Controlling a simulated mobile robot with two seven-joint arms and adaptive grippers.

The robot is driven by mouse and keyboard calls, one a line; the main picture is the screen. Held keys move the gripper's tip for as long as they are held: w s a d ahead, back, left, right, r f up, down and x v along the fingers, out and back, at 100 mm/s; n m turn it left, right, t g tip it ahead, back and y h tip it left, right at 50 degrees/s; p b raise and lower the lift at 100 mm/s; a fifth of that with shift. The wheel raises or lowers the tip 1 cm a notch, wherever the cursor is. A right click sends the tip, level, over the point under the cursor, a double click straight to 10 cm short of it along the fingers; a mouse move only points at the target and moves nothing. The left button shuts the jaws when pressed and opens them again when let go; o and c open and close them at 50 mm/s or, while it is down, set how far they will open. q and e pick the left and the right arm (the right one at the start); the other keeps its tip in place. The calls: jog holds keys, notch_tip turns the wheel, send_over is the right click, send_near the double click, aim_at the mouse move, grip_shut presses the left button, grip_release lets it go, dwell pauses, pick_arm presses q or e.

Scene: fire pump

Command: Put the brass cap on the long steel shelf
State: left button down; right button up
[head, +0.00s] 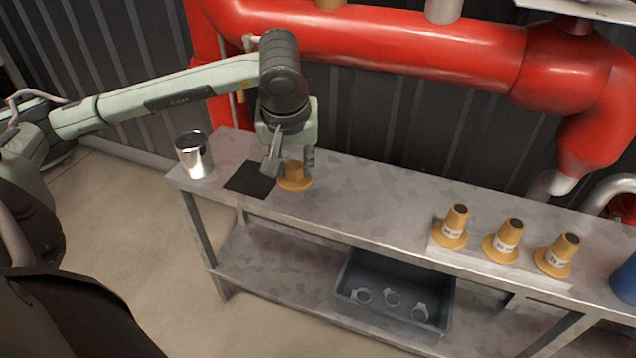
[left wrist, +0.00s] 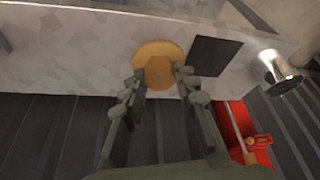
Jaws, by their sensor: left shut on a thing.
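The brass cap (head: 295,183) is at the left part of the long steel shelf (head: 350,207), just right of a black square mat (head: 250,180). It looks upright, with its wide flange low and close to the shelf top; I cannot tell whether it touches. My left gripper (head: 289,168) comes down from above and is shut on the cap's narrower upper part. In the left wrist view the cap's flange (left wrist: 152,50) shows beyond the fingers (left wrist: 158,77). The fingers hide part of the cap. My right gripper is not in view.
A shiny metal cup (head: 195,157) stands at the shelf's left end. Several similar brass pieces, one of them (head: 503,242), stand on a pale strip at the right. A blue bin (head: 394,290) with rings sits below. Red pipes (head: 400,42) run behind.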

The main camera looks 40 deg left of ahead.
pick_arm(q)
jog(key=w+f, duration=0.1)
jog(key=f, duration=0.1)
jog(key=w+d+f, duration=0.1)
jog(key=w+f, duration=0.1)
jog(key=w+d+f, duration=0.1)
jog(key=w+f, duration=0.1)
jog(key=shift+f, duration=0.65)
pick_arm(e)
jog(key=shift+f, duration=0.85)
pick_arm(q)
jog(key=shift+a+f, duration=0.1)
